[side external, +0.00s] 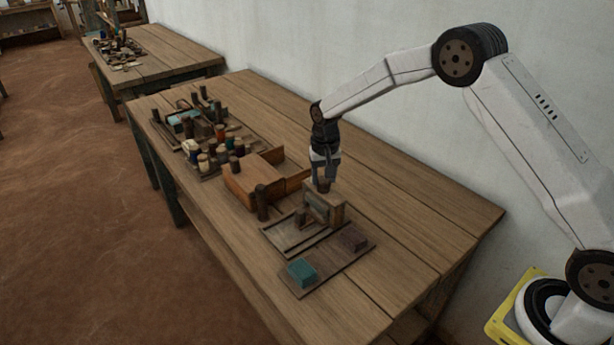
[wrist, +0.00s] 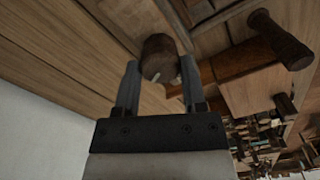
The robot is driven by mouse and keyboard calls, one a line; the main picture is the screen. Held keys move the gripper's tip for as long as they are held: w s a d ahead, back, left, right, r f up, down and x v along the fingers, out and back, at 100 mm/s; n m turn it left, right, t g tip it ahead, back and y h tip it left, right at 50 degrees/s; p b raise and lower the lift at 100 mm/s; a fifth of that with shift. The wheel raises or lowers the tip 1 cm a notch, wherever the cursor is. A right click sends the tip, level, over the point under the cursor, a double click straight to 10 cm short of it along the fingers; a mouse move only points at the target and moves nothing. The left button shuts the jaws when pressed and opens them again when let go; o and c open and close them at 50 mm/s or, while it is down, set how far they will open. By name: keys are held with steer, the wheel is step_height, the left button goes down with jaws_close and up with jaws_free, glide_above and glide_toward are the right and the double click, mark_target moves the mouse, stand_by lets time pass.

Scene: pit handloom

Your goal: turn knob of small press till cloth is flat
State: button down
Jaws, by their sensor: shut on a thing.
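The small press (side external: 324,203) is a wooden frame standing on a board on the table. Its round brown knob (side external: 322,186) is on top, and it shows large in the wrist view (wrist: 159,57). My gripper (side external: 324,172) points down over the press. In the wrist view its two fingers (wrist: 158,80) are on either side of the knob, shut on it. A teal folded block (side external: 302,272), perhaps cloth, lies on the board at the near end. I cannot see any cloth inside the press.
A dark block (side external: 352,238) lies right of the press. The table (side external: 420,215) is clear along the wall side.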

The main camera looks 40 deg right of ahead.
mark_target(324, 179)
steer(key=shift+c, duration=0.7)
jaws_free()
steer(key=shift+r, duration=0.1)
steer(key=shift+r, duration=3.85)
steer(key=shift+s, duration=0.1)
steer(key=shift+s+r, duration=0.15)
steer(key=shift+s, duration=0.35)
steer(key=s+f+n+t, duration=0.1)
steer(key=s+n, duration=0.4)
steer(key=s, duration=2)
steer(key=shift+s+a+t, duration=0.15)
steer(key=shift+a+t, duration=0.1)
steer(key=shift+t, duration=0.55)
